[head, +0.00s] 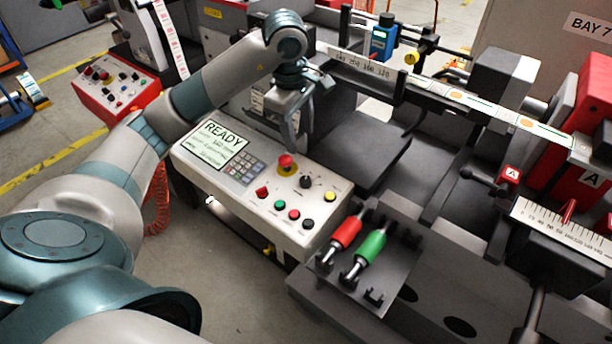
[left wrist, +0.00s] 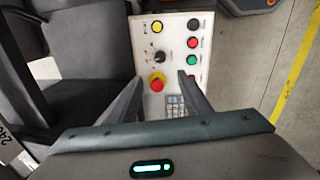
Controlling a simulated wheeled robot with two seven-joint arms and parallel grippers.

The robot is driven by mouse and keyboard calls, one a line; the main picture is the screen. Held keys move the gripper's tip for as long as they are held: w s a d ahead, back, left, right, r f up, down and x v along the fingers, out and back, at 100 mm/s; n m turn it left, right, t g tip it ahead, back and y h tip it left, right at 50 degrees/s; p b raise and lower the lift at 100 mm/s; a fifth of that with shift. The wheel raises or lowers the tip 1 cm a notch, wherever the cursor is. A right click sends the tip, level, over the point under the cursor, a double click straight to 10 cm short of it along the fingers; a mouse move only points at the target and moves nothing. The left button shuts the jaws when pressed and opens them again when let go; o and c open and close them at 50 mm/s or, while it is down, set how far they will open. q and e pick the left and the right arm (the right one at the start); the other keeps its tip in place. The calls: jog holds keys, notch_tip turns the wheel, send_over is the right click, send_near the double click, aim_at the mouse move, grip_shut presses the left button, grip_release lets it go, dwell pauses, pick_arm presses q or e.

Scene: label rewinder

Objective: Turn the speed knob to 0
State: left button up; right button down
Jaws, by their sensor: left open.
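The speed knob seems to be the black knob (head: 306,182) on the white control panel (head: 262,212), just right of the red emergency stop (head: 286,162). In the left wrist view the black knob (left wrist: 161,57) has scale marks around it, too small to read. My left gripper (head: 292,146) hangs over the panel near the emergency stop, pointing down. In the left wrist view its fingers (left wrist: 160,80) are apart with nothing gripped. The emergency stop (left wrist: 157,82) shows between them, and the knob lies just beyond the fingertips. My right gripper is not in view.
The panel also has a READY screen (head: 212,143), a keypad (head: 245,168) and several coloured buttons near its front edge. Red and green handled tools (head: 362,250) lie in a dark tray at right. Dark machine plates stand right of the panel.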

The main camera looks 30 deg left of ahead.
aim_at(306, 180)
pick_arm(q)
jog(key=shift+f, duration=0.1)
jog(key=f+p, duration=0.2)
jog(key=f, duration=0.3)
jog(key=w+f+p, duration=0.1)
jog(key=f+p, duration=0.1)
jog(key=f, duration=0.3)
jog(key=w+f+p, duration=0.1)
jog(key=f+p, duration=0.1)
jog(key=f, duration=0.3)
jog(key=shift+w+f, duration=0.2)
jog(key=shift+w+f+p, duration=0.1)
jog(key=shift+f+p, duration=0.3)
jog(key=shift+f, duration=0.4)
jog(key=c, duration=1)
